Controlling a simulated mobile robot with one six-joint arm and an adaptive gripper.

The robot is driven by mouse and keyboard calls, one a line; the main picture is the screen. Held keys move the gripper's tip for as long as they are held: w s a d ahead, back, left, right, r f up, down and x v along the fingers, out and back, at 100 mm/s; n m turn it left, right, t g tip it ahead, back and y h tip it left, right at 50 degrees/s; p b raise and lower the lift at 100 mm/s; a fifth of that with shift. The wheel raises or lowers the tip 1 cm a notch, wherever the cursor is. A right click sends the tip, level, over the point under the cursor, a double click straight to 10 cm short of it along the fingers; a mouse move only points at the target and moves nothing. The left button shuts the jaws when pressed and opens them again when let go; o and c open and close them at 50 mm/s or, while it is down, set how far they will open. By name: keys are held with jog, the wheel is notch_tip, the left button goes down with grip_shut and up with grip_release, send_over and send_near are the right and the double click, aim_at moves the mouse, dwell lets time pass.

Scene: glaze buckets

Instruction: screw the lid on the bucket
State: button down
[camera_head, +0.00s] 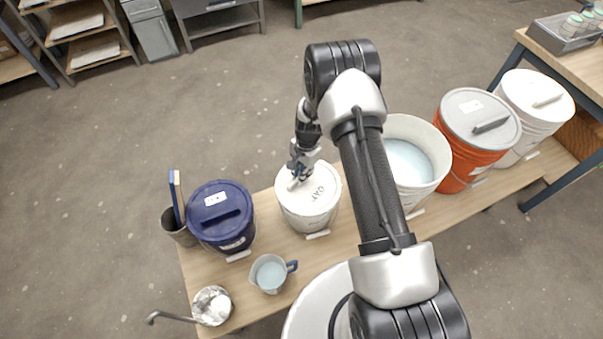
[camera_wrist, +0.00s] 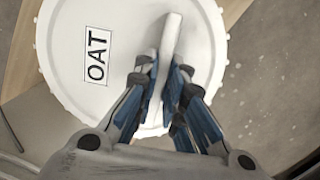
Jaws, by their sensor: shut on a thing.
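A white bucket (camera_head: 310,213) stands on the wooden bench, with a white lid (camera_head: 322,184) on its top. The lid also fills much of the wrist view (camera_wrist: 75,65), where its label (camera_wrist: 97,56) reads OAT and a raised bar handle (camera_wrist: 170,60) crosses it. My gripper (camera_head: 300,172) is over the lid's left part in the head view. In the wrist view its blue-padded fingers (camera_wrist: 170,88) are shut on the bar handle, one on each side. The lid looks level on the bucket; I cannot tell how tightly it sits.
A navy lidded bucket (camera_head: 222,229) and a jug (camera_head: 269,274) stand to the left on the bench (camera_head: 338,250). An open white bucket (camera_head: 431,140) with pale liquid, an orange bucket (camera_head: 455,160) and another white bucket (camera_head: 545,120) stand to the right. A metal ladle (camera_head: 190,319) lies front left.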

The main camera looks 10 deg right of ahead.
dwell(0.4)
jog(key=c, duration=1.6)
grip_release()
jog(key=shift+f, duration=0.1)
jog(key=o, duration=0.5)
jog(key=shift+r+p, duration=2.2)
jog(key=shift+r, duration=1.35)
